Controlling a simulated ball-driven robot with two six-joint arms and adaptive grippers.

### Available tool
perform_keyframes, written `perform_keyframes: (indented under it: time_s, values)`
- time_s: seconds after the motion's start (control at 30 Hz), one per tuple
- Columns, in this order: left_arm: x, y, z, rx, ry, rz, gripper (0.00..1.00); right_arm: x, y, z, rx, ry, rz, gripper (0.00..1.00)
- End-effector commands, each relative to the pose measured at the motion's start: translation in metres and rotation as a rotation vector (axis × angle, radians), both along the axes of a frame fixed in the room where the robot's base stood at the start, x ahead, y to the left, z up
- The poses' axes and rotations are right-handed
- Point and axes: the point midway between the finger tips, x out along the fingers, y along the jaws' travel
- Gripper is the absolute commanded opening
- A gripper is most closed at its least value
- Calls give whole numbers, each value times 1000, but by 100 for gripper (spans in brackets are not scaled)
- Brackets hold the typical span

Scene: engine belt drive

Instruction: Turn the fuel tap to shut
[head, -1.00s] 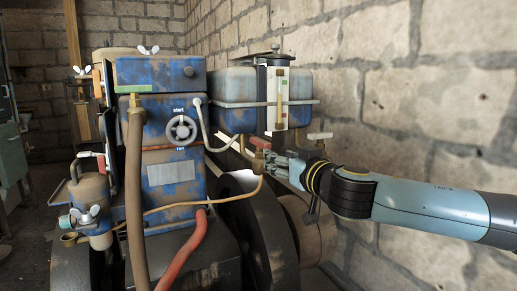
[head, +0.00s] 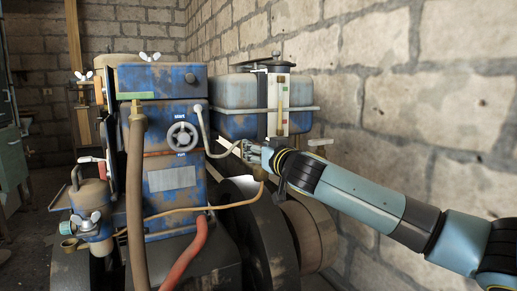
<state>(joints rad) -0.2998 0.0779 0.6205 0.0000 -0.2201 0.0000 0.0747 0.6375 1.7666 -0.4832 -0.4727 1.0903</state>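The blue fuel tank (head: 236,122) sits on the right of the blue engine (head: 166,80). Below it, the brass fitting of the fuel tap (head: 260,174) shows just under my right gripper (head: 252,152). The tap's red lever, seen earlier, is now mostly hidden behind the gripper's fingers. My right gripper comes in from the right, with its fingertips at the tap. Whether the fingers are closed on the lever cannot be told. My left gripper is not in view.
A round start/run dial (head: 183,136) is on the engine's front. A pale-handled valve (head: 320,142) is under the tank's right end. A dark flywheel (head: 247,215) stands below the tap. The brick wall (head: 430,110) runs close along the right.

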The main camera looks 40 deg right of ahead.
Motion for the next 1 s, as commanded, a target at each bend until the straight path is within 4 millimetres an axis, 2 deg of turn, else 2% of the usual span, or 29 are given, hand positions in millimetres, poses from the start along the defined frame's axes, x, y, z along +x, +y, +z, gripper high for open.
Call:
perform_keyframes:
  time_s: [0.1,0.43,0.77,1.0]
  values:
    - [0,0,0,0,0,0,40,0,0,0,0,0,0,42]
    - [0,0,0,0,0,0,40,0,0,0,0,0,0,0]
    - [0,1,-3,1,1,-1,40,0,0,-1,1,-1,-26,0]
    - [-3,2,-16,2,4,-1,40,0,0,-2,4,-3,-146,0]
